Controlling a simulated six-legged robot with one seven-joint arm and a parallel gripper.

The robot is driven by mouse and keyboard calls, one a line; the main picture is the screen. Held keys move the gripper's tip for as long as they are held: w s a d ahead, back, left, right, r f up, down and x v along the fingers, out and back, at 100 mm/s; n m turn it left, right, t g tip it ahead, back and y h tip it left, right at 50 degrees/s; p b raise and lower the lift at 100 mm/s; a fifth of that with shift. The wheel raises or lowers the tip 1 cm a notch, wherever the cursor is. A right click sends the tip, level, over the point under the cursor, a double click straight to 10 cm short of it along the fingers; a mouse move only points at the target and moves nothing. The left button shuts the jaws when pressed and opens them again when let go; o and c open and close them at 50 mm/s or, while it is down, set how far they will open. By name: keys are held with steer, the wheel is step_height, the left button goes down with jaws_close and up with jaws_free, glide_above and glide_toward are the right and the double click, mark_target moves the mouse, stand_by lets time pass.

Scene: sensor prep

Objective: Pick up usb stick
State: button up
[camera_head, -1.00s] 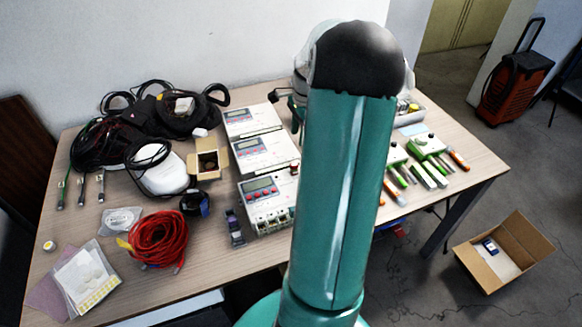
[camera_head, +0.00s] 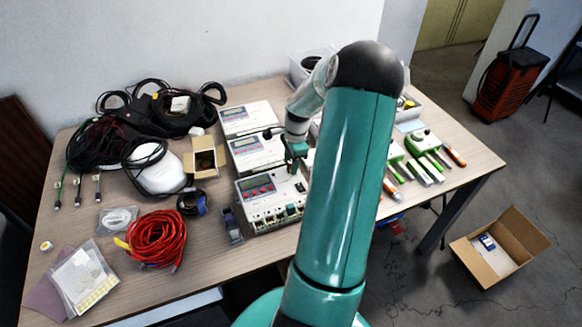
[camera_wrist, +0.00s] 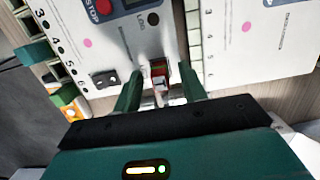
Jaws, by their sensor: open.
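A small red-and-white item with a metal end, which looks like the usb stick (camera_wrist: 159,70), shows in the wrist view at the edge of a white control unit (camera_wrist: 125,35). My gripper (camera_wrist: 160,90) is open, with one green finger on each side of the stick's near end. I cannot tell whether either finger touches it. In the head view, my gripper (camera_head: 296,152) hangs over the row of white units, just above the nearest unit (camera_head: 268,190). The stick is too small to make out clearly there.
More white units (camera_head: 250,118) stand behind the nearest one. A dark connector (camera_head: 232,225) lies to its left, beside a red cable coil (camera_head: 155,238). Green-handled tools (camera_head: 425,145) lie to the right. A cardboard box (camera_head: 480,265) with a blue item stands on the floor.

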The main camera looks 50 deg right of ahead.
steer(key=shift+f, duration=0.1)
steer(key=shift+c, duration=0.2)
jaws_close()
